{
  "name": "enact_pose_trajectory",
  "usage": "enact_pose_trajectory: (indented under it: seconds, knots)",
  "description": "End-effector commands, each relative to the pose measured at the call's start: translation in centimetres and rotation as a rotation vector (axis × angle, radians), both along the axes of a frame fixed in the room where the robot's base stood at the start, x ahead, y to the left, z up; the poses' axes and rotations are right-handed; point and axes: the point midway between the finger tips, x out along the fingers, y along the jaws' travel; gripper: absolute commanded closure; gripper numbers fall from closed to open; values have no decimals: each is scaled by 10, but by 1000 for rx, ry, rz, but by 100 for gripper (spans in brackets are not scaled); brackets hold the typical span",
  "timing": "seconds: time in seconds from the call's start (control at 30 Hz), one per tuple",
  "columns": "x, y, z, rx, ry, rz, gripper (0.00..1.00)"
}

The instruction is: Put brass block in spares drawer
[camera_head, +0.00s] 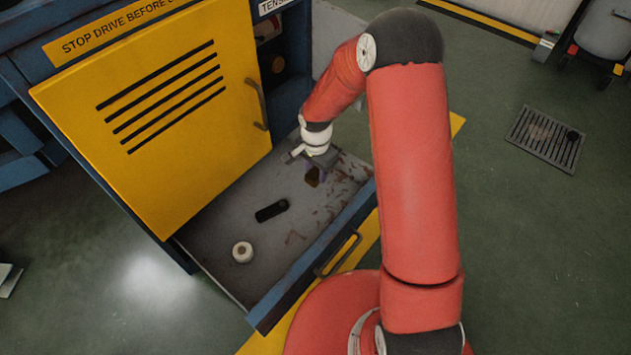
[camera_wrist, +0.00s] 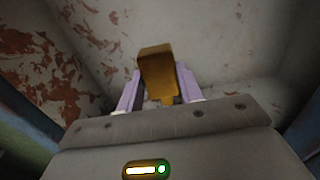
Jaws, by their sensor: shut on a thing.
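The brass block (camera_wrist: 158,72) is between the two pale purple fingers of my gripper (camera_wrist: 157,92) in the wrist view. My gripper is shut on it. The drawer has a grey, worn floor and a blue front. Whether the block touches the drawer floor cannot be told.
A black oblong item (camera_head: 272,210) and a white round roll (camera_head: 242,252) lie in the drawer. A yellow door panel (camera_head: 160,110) with slots stands left of and above the drawer. The drawer's front handle (camera_head: 338,255) faces my base. The drawer floor's middle has free room.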

Motion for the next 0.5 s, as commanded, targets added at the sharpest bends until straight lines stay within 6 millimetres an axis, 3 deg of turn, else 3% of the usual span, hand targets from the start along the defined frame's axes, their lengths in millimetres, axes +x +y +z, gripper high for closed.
enact_pose_trajectory:
  seconds: [0.17, 0.37, 0.5]
  knots:
    - [0, 0, -13, 1, -1, 0, 96]
    - [0, 0, -43, 1, 1, 1, 96]
    - [1, 0, -45, 1, -2, 0, 96]
